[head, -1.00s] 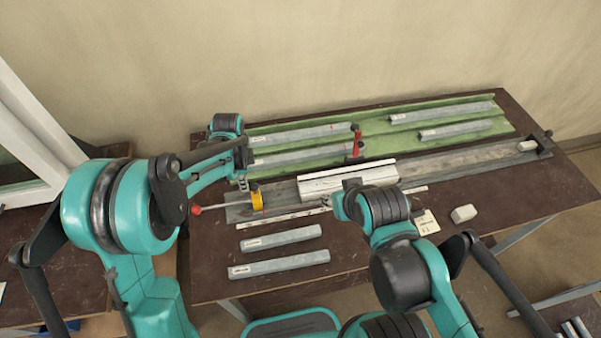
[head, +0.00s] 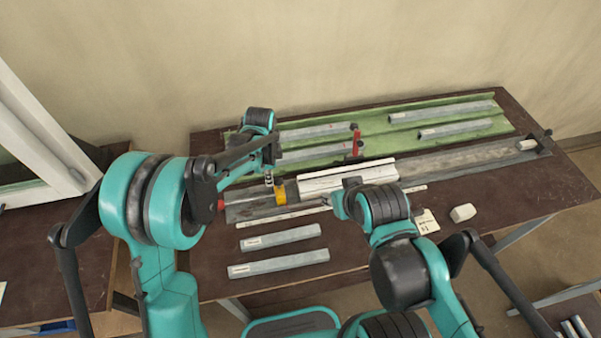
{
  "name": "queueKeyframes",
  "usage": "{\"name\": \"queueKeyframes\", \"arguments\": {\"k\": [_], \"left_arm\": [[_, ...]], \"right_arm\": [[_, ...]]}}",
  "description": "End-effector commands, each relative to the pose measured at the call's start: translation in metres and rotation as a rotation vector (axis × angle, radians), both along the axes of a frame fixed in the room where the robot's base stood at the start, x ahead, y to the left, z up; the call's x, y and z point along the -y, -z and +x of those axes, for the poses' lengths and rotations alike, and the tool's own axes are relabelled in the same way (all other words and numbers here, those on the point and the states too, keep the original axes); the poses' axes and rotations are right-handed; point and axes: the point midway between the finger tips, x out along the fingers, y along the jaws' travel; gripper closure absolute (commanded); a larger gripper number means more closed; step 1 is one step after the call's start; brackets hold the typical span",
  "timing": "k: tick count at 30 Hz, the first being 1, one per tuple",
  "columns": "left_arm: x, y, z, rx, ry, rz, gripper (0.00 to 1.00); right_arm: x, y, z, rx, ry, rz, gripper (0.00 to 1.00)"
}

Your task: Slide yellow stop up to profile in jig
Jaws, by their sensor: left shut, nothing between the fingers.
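The yellow stop (head: 280,195) stands on the left part of the long grey jig rail (head: 240,211). A whitish profile (head: 325,184) lies in the jig to its right, and a small gap shows between them. My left gripper (head: 269,181) is shut and empty. Its fingertips are just left of the stop and seem to be against it, though contact is hard to tell. My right gripper (head: 331,203) is low at the front edge of the profile. Its fingers are small and partly hidden by my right arm, so their state is unclear.
A green tray (head: 465,143) with several grey profiles lies behind the jig. A red clamp handle (head: 356,143) stands up behind the white profile. Two loose profiles (head: 280,238) lie in front. A white block (head: 463,213) and a label card (head: 426,221) are at right.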

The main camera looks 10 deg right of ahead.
Motion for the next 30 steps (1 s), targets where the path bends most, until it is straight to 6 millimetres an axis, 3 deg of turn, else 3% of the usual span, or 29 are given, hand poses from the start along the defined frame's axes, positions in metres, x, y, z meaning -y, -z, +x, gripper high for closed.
{"name": "queueKeyframes", "arguments": {"k": [21, 30], "left_arm": [[0.055, 0.0, 0.0, 0.0, 0.002, -0.001, 1.0], [0.054, 0.0, 0.0, 0.0, 0.0, 0.0, 1.0]], "right_arm": [[0.0, 0.005, 0.0, 0.0, 0.0, 0.0, 0.63], [0.0, 0.004, 0.0, 0.0, 0.0, 0.0, 0.63]]}}
